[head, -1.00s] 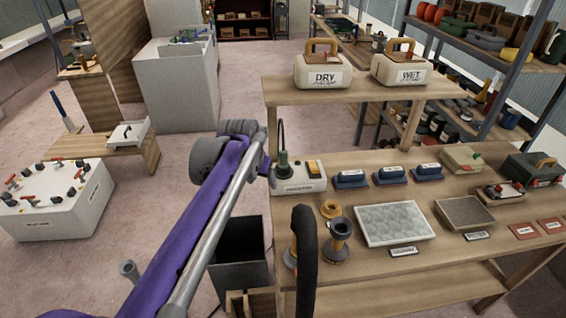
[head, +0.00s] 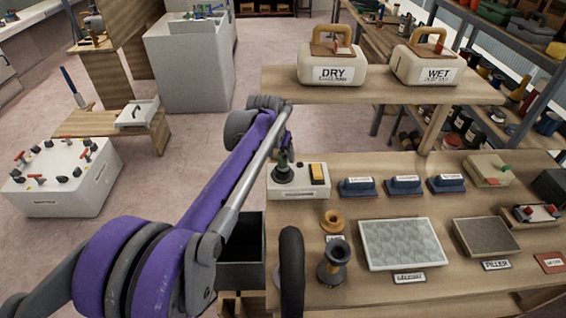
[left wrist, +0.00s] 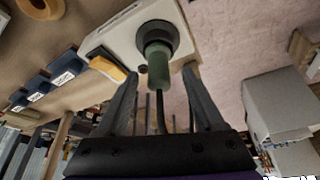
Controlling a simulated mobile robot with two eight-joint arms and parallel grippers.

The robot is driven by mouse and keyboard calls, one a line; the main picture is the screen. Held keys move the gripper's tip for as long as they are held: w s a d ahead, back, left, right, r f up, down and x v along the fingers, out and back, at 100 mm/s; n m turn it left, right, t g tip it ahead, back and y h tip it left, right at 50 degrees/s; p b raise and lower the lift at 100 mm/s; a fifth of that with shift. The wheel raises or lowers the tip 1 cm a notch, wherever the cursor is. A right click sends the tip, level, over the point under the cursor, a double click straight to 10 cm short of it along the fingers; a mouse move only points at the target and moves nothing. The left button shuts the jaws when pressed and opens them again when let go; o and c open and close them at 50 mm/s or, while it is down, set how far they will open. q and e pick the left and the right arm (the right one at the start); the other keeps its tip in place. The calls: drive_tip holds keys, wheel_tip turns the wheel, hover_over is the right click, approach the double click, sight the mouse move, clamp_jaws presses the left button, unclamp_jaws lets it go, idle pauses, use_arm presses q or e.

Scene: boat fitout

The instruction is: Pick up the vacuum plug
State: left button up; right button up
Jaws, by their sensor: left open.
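The vacuum plug (head: 284,166) is dark green with a black base. It stands upright in the round socket of a white outlet box (head: 300,192) with a yellow switch, at the left end of the bench. In the left wrist view the plug (left wrist: 158,66) points toward the camera, its cord trailing between the fingers. My left gripper (left wrist: 161,74) is open, with one finger on each side of the plug's cord end, and it shows no grip on it. In the head view the left wrist is just above the plug. My right gripper is not in view.
Blue labelled blocks (head: 403,186) stand right of the outlet box. A raised shelf (head: 385,92) holds the DRY and WET containers. A dark open bin (head: 250,248) stands left of the bench.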

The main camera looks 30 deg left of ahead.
sight(283, 164)
use_arm(q)
drive_tip(key=x, duration=0.3)
drive_tip(key=shift+w+d, duration=0.1)
drive_tip(key=shift+w, duration=0.1)
clamp_jaws()
